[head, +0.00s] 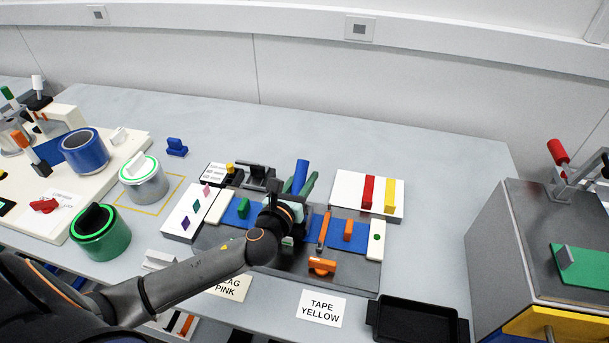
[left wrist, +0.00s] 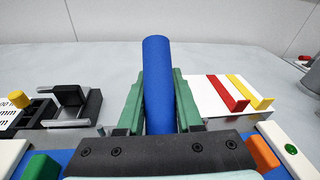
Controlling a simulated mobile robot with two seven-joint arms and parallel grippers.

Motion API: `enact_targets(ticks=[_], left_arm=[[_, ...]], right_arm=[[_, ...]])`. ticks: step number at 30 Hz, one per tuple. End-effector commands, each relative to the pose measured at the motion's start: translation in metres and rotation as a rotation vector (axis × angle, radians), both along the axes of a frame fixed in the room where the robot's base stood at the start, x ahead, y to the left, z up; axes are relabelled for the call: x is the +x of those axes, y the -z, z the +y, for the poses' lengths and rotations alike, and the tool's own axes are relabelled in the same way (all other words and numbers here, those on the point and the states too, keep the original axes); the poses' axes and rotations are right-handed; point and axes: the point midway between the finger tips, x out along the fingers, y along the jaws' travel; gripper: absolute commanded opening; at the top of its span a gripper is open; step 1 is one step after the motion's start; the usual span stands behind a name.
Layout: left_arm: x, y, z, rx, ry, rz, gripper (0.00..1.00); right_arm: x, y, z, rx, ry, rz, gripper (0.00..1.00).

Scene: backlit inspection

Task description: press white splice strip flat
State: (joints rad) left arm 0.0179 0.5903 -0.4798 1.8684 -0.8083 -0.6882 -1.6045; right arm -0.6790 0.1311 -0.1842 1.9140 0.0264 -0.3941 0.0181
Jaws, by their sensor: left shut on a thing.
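My left gripper (head: 300,190) reaches over the dark splicing board (head: 345,275) from the left. Its green fingers (left wrist: 160,100) are shut on an upright blue cylinder (left wrist: 157,75), which also shows in the head view (head: 300,172). A blue web (head: 358,236) runs across the board on both sides of my wrist, between a left cream block (head: 217,205) and a right cream block (head: 376,240). My wrist hides the middle of the web. I cannot make out the white splice strip, nor whether the cylinder's lower end touches anything.
A white plate with a red strip (head: 367,192) and a yellow strip (head: 390,194) lies behind the board at right. An orange-handled tool (head: 322,266) sits at the board's front. A black tray (head: 415,322) and a grey machine (head: 515,245) stand at right. The back table is clear.

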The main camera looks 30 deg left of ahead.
Motion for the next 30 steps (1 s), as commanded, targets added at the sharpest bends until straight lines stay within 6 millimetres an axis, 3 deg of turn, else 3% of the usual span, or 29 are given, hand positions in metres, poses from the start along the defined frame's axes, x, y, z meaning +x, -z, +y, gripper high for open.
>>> enact_targets(ticks=[12, 30], left_arm=[[-0.002, -0.001, -0.001, -0.001, 0.0, 0.0, 0.0], [0.009, -0.047, 0.002, -0.002, 0.0, -0.004, 0.0]], right_arm=[[0.0, -0.001, 0.0, 0.0, 0.0, 0.0, 0.0], [0.0, -0.011, 0.0, 0.0, 0.0, 0.0, 0.0]])
